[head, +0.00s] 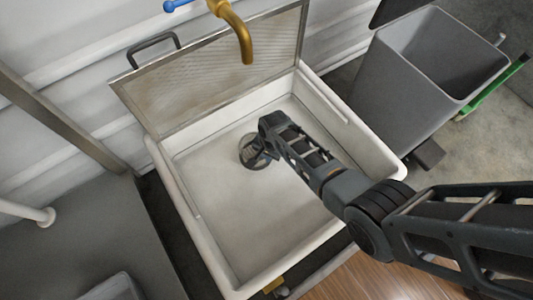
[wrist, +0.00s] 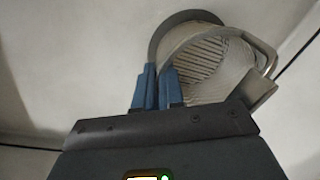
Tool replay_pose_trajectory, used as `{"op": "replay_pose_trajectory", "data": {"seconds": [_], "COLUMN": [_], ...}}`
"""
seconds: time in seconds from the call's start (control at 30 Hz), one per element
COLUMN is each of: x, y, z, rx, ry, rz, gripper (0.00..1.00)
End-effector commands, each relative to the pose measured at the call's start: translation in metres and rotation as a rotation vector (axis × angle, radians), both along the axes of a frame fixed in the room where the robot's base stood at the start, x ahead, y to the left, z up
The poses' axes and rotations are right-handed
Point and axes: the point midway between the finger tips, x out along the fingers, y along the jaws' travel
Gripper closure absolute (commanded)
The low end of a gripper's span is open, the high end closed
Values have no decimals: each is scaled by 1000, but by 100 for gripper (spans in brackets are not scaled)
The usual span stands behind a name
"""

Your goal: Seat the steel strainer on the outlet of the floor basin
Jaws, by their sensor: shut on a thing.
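The steel strainer (wrist: 203,68), a round slotted disc with a raised rim and a bent handle, fills the upper middle of the wrist view. My gripper (wrist: 158,80) is shut on the strainer's near left edge with its blue fingertips. A darker grey ring (wrist: 165,31), which looks like the outlet, shows behind the strainer's upper left edge. I cannot tell whether the strainer rests in it or is held above it. In the head view, the strainer (head: 255,158) is over the floor of the white floor basin (head: 207,240), and my gripper (head: 266,147) reaches it from the right.
A mesh lid (head: 215,75) with a dark handle stands raised along the basin's back edge. A brass spout (head: 240,35) hangs over it. A grey bin (head: 425,65) stands at the right. The basin floor around the strainer is clear.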

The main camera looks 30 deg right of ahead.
Motion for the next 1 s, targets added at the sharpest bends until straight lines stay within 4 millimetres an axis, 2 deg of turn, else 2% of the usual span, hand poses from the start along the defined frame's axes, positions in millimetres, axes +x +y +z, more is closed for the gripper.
{"op": "replay_pose_trajectory", "data": {"seconds": [0.37,0.4,0.7,1.0], "x": [1,1,0,0], "y": [0,0,0,0], "z": [-2,-2,-2,2], "rx": [0,0,0,1], "ry": [-1,-1,-1,-1], "rz": [0,0,0,0], "gripper": [100,90,62,62]}}
